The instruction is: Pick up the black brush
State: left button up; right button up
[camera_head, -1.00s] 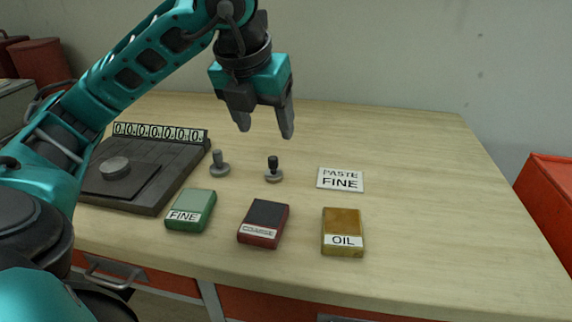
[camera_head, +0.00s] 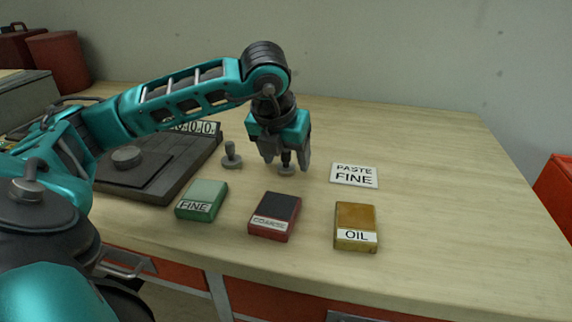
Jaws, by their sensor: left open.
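The black brush (camera_head: 286,170) stands upright on the table, with a dark handle and a round grey base. My left gripper (camera_head: 286,166) is over it, pointing down and open, with one finger on each side of the handle. The top of the handle is hidden by the gripper. I cannot tell whether either finger touches it. A similar grey brush (camera_head: 231,156) stands a little to the left, apart from the gripper. My right gripper is not in view.
A green FINE box (camera_head: 203,199), a red COARSE box (camera_head: 275,215) and a yellow OIL box (camera_head: 356,226) lie in front. A PASTE FINE card (camera_head: 354,174) lies to the right. A dark plate with a knob (camera_head: 128,158) is at left. The table's right side is clear.

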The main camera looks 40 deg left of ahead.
pick_arm(q)
jog(key=shift+c, duration=0.3)
jog(key=c, duration=1.1)
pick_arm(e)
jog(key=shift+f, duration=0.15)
pick_arm(q)
jog(key=shift+r, duration=0.1)
jog(key=shift+r+p, duration=3.05)
jog(key=shift+r, duration=6.85)
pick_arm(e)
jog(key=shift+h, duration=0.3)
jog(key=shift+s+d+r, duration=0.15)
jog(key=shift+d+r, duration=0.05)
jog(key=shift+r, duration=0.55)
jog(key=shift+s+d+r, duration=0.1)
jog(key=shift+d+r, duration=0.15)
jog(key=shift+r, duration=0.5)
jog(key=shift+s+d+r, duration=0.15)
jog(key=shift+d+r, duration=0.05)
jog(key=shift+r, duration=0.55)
pick_arm(q)
jog(key=o, duration=0.5)
jog(key=c, duration=0.4)
